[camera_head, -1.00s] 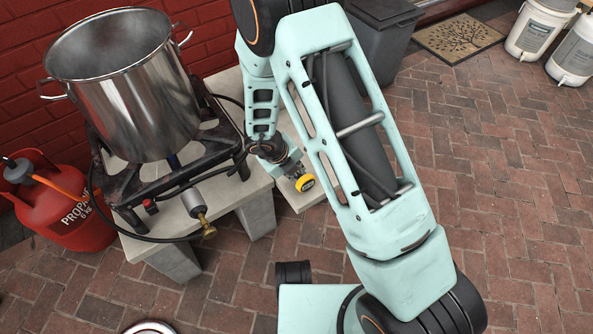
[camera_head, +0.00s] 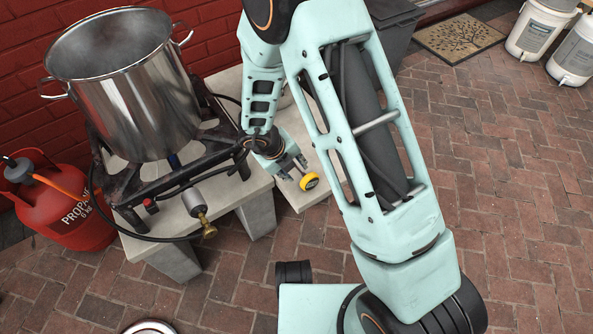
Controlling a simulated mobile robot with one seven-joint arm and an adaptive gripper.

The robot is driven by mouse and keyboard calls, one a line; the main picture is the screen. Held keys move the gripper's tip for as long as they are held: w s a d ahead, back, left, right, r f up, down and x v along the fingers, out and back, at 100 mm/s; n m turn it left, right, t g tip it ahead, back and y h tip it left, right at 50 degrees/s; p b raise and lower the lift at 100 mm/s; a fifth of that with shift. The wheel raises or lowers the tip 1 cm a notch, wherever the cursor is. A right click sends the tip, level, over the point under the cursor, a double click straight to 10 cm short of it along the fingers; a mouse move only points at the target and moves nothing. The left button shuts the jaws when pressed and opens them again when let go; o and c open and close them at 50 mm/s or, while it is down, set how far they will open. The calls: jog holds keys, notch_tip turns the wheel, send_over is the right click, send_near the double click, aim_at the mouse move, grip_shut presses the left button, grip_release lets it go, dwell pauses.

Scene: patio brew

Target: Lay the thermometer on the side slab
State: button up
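The thermometer shows its round yellow-rimmed dial (camera_head: 310,182) low over the pale side slab (camera_head: 299,201), beside the burner bench. A short grey piece of it runs back from the dial toward my gripper (camera_head: 294,168). My gripper points down toward the slab, and its two fingers look spread apart around that piece. I cannot tell whether the thermometer rests on the slab. The rest of its stem is hidden, and my arm covers much of the slab.
A steel pot (camera_head: 130,90) stands on a black burner (camera_head: 165,180) on the concrete bench (camera_head: 228,190) at left. A hose and brass-ended regulator (camera_head: 200,212) hang at its front. A red propane cylinder (camera_head: 65,205) is farther left. Open brick paving (camera_head: 500,200) lies right.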

jog(key=v, duration=0.9)
jog(key=shift+r, duration=0.15)
